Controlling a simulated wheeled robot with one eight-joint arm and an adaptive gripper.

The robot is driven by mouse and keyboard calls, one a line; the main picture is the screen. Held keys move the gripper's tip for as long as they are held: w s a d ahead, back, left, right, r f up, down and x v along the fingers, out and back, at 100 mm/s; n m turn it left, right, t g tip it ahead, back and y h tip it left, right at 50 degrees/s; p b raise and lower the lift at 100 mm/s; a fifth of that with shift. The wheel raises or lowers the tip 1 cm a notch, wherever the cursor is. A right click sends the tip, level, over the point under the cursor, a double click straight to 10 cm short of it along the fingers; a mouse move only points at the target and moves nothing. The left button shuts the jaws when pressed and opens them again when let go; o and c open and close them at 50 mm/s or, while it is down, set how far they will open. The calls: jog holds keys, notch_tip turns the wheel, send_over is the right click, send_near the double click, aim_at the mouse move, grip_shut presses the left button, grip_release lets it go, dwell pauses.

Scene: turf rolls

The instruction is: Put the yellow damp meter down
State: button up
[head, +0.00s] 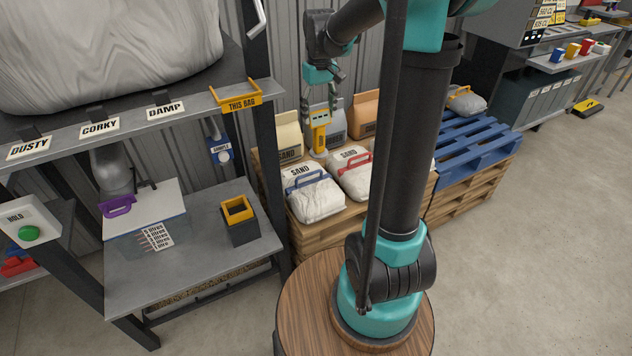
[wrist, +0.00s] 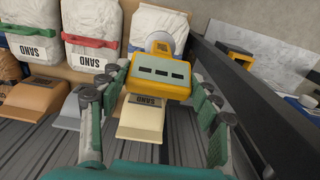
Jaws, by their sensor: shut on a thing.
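The yellow damp meter (head: 320,128) hangs upright in my gripper (head: 321,103), with its pale round end pointing down. The meter is over the back part of the pallet of sand bags, in front of the upright paper bags. I cannot tell whether its lower end touches a bag.
White sand bags with a blue handle (head: 315,192) and a red handle (head: 352,170) lie on the wooden pallet (head: 345,228). Left of it, a bench (head: 190,268) holds a black box with a yellow rim (head: 238,222) and a clear lidded bin (head: 147,228). A dark post stands between.

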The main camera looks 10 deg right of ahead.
aim_at(319, 133)
notch_tip(319, 133, down, 20)
jog(key=shift+r, duration=0.2)
jog(key=shift+f, duration=0.1)
dwell(0.4)
jog(key=o, duration=1.9)
notch_tip(319, 133, up, 12)
jog(key=shift+f, duration=0.1)
jog(key=shift+s+r, duration=0.1)
jog(key=shift+r, duration=0.1)
jog(key=s+d+f+m+t, duration=0.1)
jog(key=s, duration=0.6)
jog(key=s+d+f+m+t, duration=0.1)
jog(key=s+f, duration=0.1)
jog(key=s, duration=0.5)
jog(key=s+d+f+m+t, duration=0.1)
jog(key=s+f+t, duration=0.1)
jog(key=s, duration=0.6)
jog(key=shift+f+m, duration=0.2)
jog(key=shift+m, duration=0.1)
